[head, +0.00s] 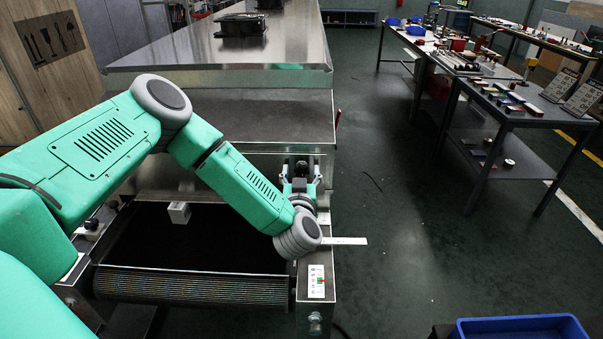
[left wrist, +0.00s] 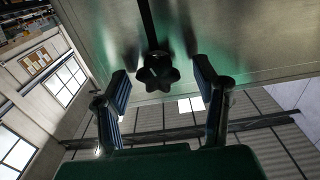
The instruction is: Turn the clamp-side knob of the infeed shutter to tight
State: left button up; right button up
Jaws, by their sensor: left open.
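A black lobed knob (left wrist: 157,72) shows in the left wrist view, in front of a metal panel with a dark vertical strip or slot above the knob. My left gripper (left wrist: 161,76) is open, with one finger on each side of the knob in the picture. I cannot tell whether the fingers touch it. In the head view my left gripper (head: 300,172) is at the right front edge of the metal dryer housing (head: 260,112). The knob is not clearly visible there, and my gripper and wrist cover that area. My right gripper is not in view.
A flat pale strip (head: 345,241) juts right beside my wrist. Workbenches (head: 520,115) stand at right, a blue bin (head: 520,328) at bottom right. Floor between is clear.

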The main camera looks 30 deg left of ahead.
pick_arm(q)
jog(key=shift+d, duration=0.15)
jog(key=c, duration=1.1)
